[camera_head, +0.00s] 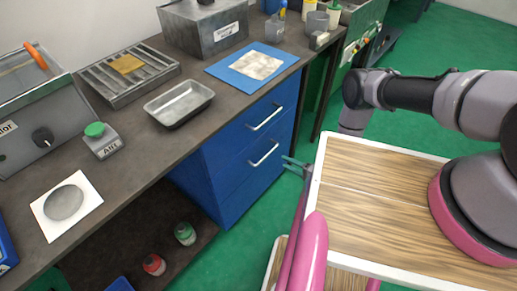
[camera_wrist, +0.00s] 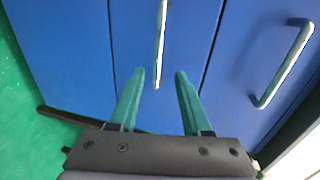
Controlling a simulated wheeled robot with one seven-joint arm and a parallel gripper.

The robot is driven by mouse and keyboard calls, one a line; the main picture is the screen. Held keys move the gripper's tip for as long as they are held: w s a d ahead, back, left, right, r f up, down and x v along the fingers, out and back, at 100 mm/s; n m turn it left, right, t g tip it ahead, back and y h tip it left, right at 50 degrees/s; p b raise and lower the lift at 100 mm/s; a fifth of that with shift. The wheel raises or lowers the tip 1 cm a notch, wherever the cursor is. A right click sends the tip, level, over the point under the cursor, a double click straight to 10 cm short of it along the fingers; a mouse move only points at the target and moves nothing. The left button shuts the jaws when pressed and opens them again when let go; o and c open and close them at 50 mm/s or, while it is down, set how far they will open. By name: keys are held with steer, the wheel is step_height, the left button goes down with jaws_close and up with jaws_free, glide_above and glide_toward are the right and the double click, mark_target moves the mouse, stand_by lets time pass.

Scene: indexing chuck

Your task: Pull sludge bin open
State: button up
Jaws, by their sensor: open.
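A blue drawer cabinet (camera_head: 235,172) stands under the bench, with silver bar handles on its drawer fronts. No label naming the sludge bin is readable on them. The upper handle (camera_head: 265,118) and the lower handle (camera_head: 264,154) show in the head view; both drawers look closed. My gripper (camera_head: 287,163) is open, with teal fingers just right of the lower handle, apparently a little short of it. In the wrist view my gripper (camera_wrist: 160,74) has one handle (camera_wrist: 161,40) lined up between its fingers, not clamped. Another handle (camera_wrist: 283,63) is to the right.
The dark bench top (camera_head: 140,145) holds a metal tray (camera_head: 179,102), a blue mat (camera_head: 233,76) and a grey box (camera_head: 203,25). A wood-topped surface (camera_head: 375,195) is close to my arm. Green floor is clear before the cabinet. Bottles (camera_head: 185,234) stand on the low shelf.

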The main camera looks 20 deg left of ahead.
mark_target(268, 153)
steer(key=x, duration=1.1)
steer(key=shift+s+a+f, duration=0.1)
steer(key=shift+f, duration=0.1)
jaws_close()
stand_by(1.0)
